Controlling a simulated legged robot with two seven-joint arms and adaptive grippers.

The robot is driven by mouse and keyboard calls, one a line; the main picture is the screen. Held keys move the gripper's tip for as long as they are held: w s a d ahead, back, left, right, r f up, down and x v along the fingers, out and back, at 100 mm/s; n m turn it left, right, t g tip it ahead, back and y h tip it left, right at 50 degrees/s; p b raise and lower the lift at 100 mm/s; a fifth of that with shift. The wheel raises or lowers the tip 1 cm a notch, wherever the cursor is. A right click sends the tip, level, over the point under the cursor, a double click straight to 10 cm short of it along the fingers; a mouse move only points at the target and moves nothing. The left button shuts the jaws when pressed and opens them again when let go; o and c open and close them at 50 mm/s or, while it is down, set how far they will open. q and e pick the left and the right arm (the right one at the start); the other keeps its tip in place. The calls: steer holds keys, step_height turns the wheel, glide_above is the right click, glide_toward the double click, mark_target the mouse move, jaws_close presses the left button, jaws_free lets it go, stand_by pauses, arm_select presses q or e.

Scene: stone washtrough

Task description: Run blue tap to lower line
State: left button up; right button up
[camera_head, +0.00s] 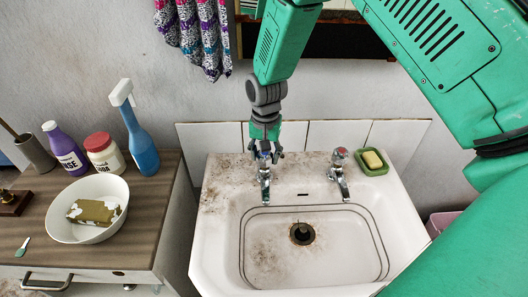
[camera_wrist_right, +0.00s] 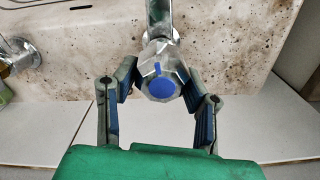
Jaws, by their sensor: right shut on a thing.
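The blue tap (camera_head: 264,178) is the left one of two chrome taps at the back of the white sink (camera_head: 222,225). Its faceted head with a blue cap (camera_wrist_right: 162,88) shows between my fingers in the right wrist view. My right gripper (camera_head: 265,152) comes down from above and is shut on this tap head, one finger on each side. Two dark lines (camera_head: 318,207) run around the inside wall of the basin, one a little below the other. No stream from the spout and no clear water surface can be made out. My left gripper is not in view.
The red tap (camera_head: 339,172) and a green soap dish (camera_head: 373,162) stand on the right of the sink's back ledge. A dark drain (camera_head: 302,233) is in the basin. A wooden cabinet (camera_head: 150,215) at left holds bottles and a white bowl (camera_head: 62,226).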

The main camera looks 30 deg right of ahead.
steer(key=shift+a+r+n+p, duration=0.15)
steer(key=shift+n+p, duration=0.5)
steer(key=shift+n, duration=0.45)
steer(key=shift+n+p, duration=0.5)
steer(key=shift+n, duration=0.7)
steer(key=shift+f, duration=0.2)
steer(key=o, duration=1.2)
steer(key=shift+c, duration=0.2)
steer(key=shift+r, duration=0.1)
